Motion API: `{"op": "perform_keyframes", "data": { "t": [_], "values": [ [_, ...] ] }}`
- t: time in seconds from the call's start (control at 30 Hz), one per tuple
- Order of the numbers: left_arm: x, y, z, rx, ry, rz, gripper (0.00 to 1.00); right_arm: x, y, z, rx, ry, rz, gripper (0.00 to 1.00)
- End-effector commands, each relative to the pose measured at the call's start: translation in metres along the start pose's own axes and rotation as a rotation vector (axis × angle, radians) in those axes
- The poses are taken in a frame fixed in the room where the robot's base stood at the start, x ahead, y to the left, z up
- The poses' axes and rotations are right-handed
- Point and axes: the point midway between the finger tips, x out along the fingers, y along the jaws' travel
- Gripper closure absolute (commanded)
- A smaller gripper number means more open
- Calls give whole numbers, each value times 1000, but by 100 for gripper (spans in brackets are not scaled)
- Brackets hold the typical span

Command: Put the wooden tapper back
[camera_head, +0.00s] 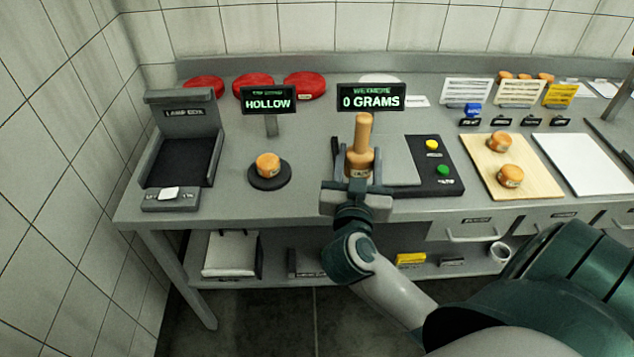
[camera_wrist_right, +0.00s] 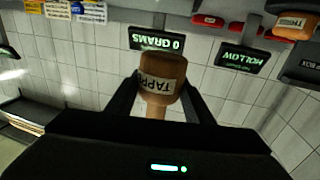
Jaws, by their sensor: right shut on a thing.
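The wooden tapper (camera_head: 364,135) stands roughly upright in the head view, handle up, in front of the "0 GRAMS" sign. Its wider labelled head (camera_wrist_right: 162,72) shows between the dark fingers in the right wrist view. My right gripper (camera_head: 357,185) is shut on the tapper from the front of the bench. Whether the tapper's underside touches anything is hidden by the gripper. I cannot make out a tapper holder. My left gripper is not in view.
A small cheese wheel (camera_head: 268,164) sits on a black round pad (camera_head: 270,182) by the "HOLLOW" sign (camera_head: 268,101). The lamp box (camera_head: 184,150) stands left. A button panel (camera_head: 436,165) and wooden board (camera_head: 535,180) with two cheese wheels lie right. Red wheels (camera_head: 304,84) line the back.

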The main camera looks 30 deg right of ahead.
Motion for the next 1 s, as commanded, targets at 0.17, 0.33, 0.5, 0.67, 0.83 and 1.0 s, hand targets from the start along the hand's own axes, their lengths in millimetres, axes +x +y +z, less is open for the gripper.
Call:
{"op": "perform_keyframes", "data": {
  "t": [0.17,0.33,0.5,0.67,0.83,1.0],
  "values": [
    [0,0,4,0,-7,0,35,4,-7,5,0,0,0,80],
    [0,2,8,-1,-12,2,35,15,-27,18,-1,0,0,80],
    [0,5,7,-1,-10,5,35,32,-54,37,0,0,1,80],
    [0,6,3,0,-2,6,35,46,-80,54,-1,0,0,80],
    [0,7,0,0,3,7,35,56,-97,66,0,1,-2,80],
    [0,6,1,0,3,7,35,59,-102,69,1,2,-2,80]
  ]
}}
